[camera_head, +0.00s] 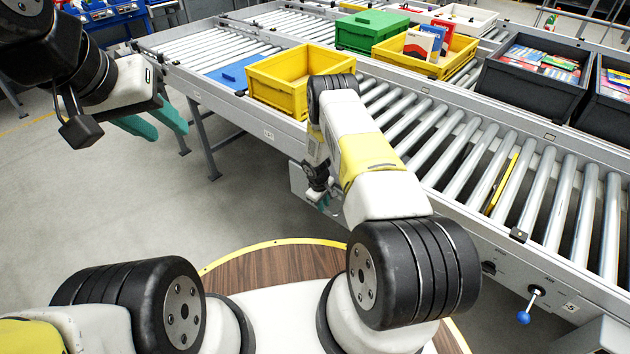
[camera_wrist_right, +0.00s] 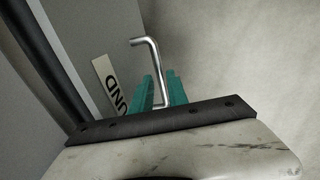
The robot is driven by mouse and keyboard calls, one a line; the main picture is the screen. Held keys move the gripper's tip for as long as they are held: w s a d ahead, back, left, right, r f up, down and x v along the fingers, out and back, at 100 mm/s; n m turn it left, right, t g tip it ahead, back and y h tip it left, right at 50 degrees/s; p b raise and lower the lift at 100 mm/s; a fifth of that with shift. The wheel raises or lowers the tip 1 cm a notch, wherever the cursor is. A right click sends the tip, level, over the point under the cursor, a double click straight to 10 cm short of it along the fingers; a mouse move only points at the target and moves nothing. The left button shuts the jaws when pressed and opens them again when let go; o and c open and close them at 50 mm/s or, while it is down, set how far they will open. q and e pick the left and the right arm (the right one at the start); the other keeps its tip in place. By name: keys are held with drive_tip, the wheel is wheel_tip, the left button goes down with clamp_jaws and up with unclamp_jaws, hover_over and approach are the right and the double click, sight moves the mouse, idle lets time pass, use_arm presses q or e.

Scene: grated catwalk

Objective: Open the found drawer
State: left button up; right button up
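In the right wrist view, a grey drawer front (camera_wrist_right: 65,30) carries a pale label (camera_wrist_right: 108,84) whose visible letters read "UND". A bent metal handle (camera_wrist_right: 152,62) stands out beside the label. The teal fingers of my right gripper (camera_wrist_right: 160,92) are close together on both sides of the handle's bar. In the head view my right gripper (camera_head: 322,200) is at the side of the conveyor, low under its edge, mostly hidden by its wrist. How far the drawer is out cannot be told. My left gripper (camera_head: 158,122) is open and empty, in the air at the left.
The roller conveyor (camera_head: 465,150) runs along the back and right. On it stand a yellow crate (camera_head: 280,88), a green box (camera_head: 370,30), another yellow crate (camera_head: 400,52) and a dark bin (camera_head: 520,92). A blue-knobbed lever (camera_head: 524,317) sticks out at right. Floor at left is clear.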

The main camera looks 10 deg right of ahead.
drive_tip(key=shift+f, duration=0.45)
drive_tip(key=shift+d, duration=0.1)
clamp_jaws()
idle(1.0)
